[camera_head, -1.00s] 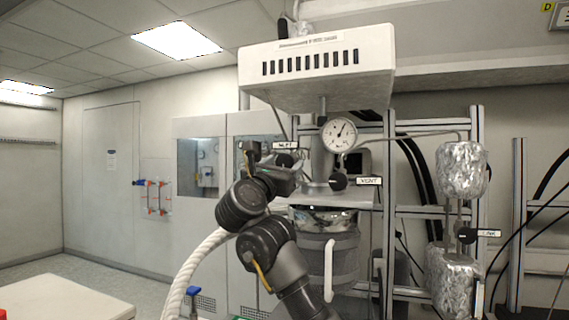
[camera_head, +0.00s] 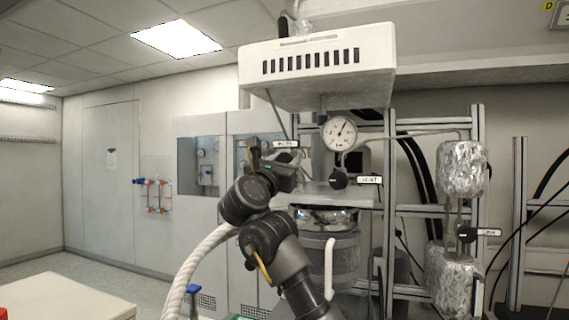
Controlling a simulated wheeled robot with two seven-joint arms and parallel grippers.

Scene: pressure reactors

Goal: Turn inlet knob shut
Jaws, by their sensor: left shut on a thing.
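The inlet knob sits by the inlet label (camera_head: 286,144), left of the pressure gauge (camera_head: 339,133); my gripper now covers most or all of it. My left gripper (camera_head: 286,163) is at that knob, shut on it, with the dark wrist and arm reaching up from below. The fingertips are small and partly hidden by the gripper body. The black vent knob (camera_head: 339,179) is apart to the right, beside its label. The reactor vessel (camera_head: 328,245) hangs below the head plate. My right gripper is not in view.
A white vented housing (camera_head: 318,65) overhangs the knobs. A thick white hose (camera_head: 196,262) curves beside my arm. Foil-wrapped cylinders (camera_head: 462,169) and a link knob (camera_head: 466,233) are at the right. A white table (camera_head: 68,300) is at lower left.

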